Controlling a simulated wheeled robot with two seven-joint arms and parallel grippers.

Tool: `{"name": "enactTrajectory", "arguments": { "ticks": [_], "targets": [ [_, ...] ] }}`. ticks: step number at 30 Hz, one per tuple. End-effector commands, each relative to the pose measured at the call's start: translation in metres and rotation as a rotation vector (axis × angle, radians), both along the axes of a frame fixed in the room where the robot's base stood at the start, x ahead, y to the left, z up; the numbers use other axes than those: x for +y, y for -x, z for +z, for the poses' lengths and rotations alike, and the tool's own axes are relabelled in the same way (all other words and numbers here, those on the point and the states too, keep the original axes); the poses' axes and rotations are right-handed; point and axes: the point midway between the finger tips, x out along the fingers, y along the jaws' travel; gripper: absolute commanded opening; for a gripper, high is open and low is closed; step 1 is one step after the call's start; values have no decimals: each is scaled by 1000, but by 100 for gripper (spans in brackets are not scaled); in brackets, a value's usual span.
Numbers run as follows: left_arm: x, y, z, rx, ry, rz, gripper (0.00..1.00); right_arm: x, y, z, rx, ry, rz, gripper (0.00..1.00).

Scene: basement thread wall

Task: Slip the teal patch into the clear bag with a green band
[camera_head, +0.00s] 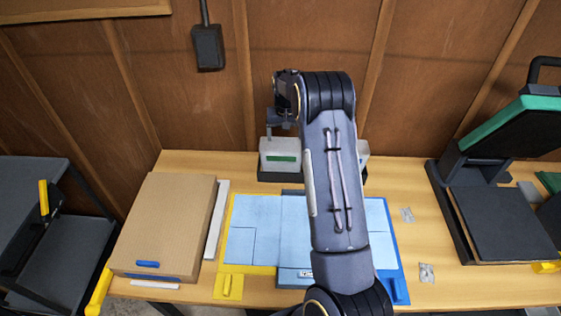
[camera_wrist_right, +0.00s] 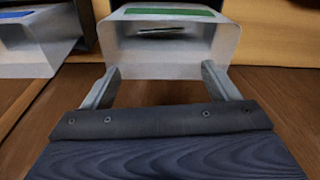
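The clear bag with a green band (camera_head: 281,158) stands open at the back of the table, in a dark base. It also fills the top of the right wrist view (camera_wrist_right: 170,52), its mouth facing the camera. A thin greyish flat thing (camera_wrist_right: 162,31) shows inside it; I cannot tell whether it is the teal patch. I cannot make out a teal patch elsewhere. My right gripper (camera_head: 269,132) is just above the bag. In the wrist view its fingers (camera_wrist_right: 160,72) are apart with nothing seen held, their tips at the bag's mouth. My left gripper is out of view.
Another clear bag (camera_wrist_right: 38,50) stands beside it, mostly hidden behind my arm in the head view. A cardboard box (camera_head: 168,225) is at left, a blue-and-yellow mat (camera_head: 232,268) in the middle. A black press with a green top (camera_head: 500,135) is at right. Small clear packets (camera_head: 427,272) lie near it.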

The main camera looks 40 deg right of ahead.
Motion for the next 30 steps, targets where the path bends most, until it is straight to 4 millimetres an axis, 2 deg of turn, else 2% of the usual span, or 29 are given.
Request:
{"name": "enactTrajectory", "arguments": {
  "ticks": [10,14,21,25,30],
  "targets": [
    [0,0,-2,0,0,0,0,0,0,4,-1,1,0,84],
    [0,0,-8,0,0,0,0,1,1,21,-5,2,0,84],
    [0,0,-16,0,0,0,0,5,4,61,-3,2,0,84],
    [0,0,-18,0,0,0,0,6,6,74,0,1,0,84],
    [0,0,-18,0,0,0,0,6,6,79,1,1,1,84]
  ]
}}
